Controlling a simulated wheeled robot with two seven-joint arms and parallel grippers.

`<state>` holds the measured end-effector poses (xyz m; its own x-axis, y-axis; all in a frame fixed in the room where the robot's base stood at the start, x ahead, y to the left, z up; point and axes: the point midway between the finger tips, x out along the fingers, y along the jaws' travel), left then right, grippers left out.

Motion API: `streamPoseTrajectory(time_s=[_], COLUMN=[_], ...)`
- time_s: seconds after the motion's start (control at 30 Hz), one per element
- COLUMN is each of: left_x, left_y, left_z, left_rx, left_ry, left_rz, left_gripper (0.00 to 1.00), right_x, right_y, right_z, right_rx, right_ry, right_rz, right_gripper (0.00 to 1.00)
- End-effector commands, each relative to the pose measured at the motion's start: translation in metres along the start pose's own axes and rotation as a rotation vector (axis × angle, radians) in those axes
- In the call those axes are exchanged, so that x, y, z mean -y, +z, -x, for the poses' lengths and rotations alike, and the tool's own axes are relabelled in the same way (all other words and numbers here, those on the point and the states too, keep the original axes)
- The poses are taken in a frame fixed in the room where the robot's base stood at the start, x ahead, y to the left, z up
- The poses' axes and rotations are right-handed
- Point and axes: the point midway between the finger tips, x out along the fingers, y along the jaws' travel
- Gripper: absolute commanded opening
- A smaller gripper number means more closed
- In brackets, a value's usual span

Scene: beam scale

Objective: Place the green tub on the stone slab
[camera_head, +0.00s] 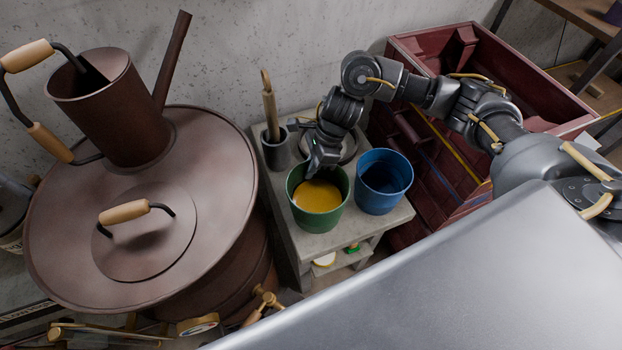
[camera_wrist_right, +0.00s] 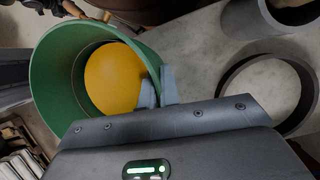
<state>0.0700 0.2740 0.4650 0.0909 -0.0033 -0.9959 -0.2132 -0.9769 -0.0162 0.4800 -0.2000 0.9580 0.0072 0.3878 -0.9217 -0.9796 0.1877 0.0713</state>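The green tub (camera_head: 322,222) holds something yellow-orange and appears upright over the front left part of the pale grey stone slab (camera_head: 393,218). I cannot tell whether its base touches the slab. My right gripper (camera_head: 313,173) reaches down to the tub's back rim. In the right wrist view its fingers (camera_wrist_right: 158,92) lie close together on either side of the rim of the green tub (camera_wrist_right: 62,62), one inside and one outside, and appear shut on it. The tub's underside is hidden. My left gripper is not in view.
A blue tub (camera_head: 384,182) stands close on the right. A dark cup (camera_head: 276,152) with a wooden-handled tool and a round ring (camera_wrist_right: 268,92) are behind. A large brown lidded vessel (camera_head: 215,235) stands left, and a red crate (camera_head: 425,150) right.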

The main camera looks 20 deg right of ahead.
Motion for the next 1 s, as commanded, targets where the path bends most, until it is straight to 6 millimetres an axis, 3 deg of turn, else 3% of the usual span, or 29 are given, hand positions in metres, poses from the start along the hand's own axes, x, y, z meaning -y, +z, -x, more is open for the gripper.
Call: streamPoseTrajectory(time_s=[0.27,0.53,0.93,1.0], left_x=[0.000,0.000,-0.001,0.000], left_y=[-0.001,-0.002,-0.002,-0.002], left_z=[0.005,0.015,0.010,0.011], left_rx=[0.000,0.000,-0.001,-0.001], left_ry=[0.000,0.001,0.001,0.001], left_rz=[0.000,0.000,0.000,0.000], left_gripper=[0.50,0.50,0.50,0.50], right_x=[0.001,0.003,0.004,0.004], right_y=[-0.004,-0.016,-0.018,-0.018], right_z=[-0.012,-0.041,-0.046,-0.045], right_rx=[0.003,0.002,0.003,0.001], right_ry=[0.000,0.001,-0.001,-0.001], right_rz=[-0.001,-0.001,0.001,0.001], right_gripper=[0.00,0.00,0.00,0.10])
